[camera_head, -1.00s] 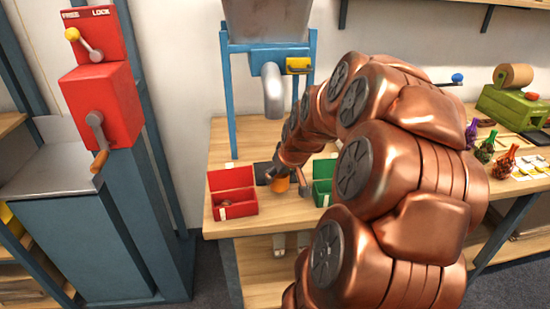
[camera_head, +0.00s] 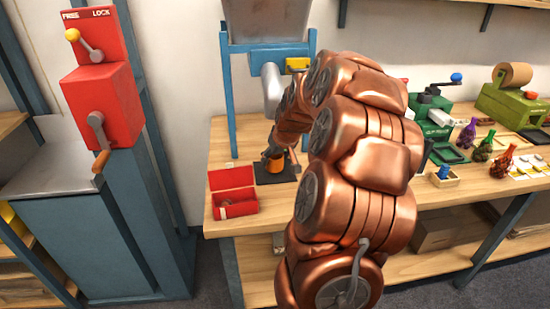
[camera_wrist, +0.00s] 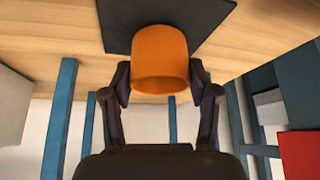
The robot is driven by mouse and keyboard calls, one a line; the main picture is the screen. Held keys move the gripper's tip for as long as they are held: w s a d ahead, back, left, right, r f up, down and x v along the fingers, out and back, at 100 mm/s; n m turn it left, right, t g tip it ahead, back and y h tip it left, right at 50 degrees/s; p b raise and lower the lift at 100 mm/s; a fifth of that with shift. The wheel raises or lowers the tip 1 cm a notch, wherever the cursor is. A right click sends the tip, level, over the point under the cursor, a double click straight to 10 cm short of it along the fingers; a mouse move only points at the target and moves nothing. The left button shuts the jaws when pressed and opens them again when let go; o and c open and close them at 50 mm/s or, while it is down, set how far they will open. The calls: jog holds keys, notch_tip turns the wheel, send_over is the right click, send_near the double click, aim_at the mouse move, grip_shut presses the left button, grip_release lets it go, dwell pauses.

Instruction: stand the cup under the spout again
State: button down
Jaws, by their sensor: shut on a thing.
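The orange cup (camera_head: 275,164) is at the dark square pad (camera_head: 290,174) on the wooden bench, below the grey spout (camera_head: 271,88). My gripper (camera_head: 274,153) is shut on the cup. In the wrist view the cup (camera_wrist: 160,55) sits between the two fingers (camera_wrist: 160,86), with the dark pad (camera_wrist: 115,25) behind it. The cup looks upright. I cannot tell whether its base touches the pad. My arm covers part of the spout's surroundings.
An open red box (camera_head: 233,202) stands on the bench just left and in front of the pad. The hopper's blue frame (camera_head: 228,100) rises around the spout. Several coloured bottles (camera_head: 484,148) and a green machine (camera_head: 510,105) stand to the right.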

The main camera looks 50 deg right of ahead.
jog(key=shift+w+d+r, duration=0.1)
jog(key=shift+w+d, duration=0.15)
jog(key=shift+w, duration=0.2)
jog(key=shift+f, duration=0.8)
jog(key=shift+f, duration=0.1)
jog(key=shift+f, duration=0.15)
jog(key=shift+c, duration=1.4)
grip_release()
jog(key=shift+r, duration=0.35)
jog(key=b+v, duration=0.1)
jog(key=v, duration=1.1)
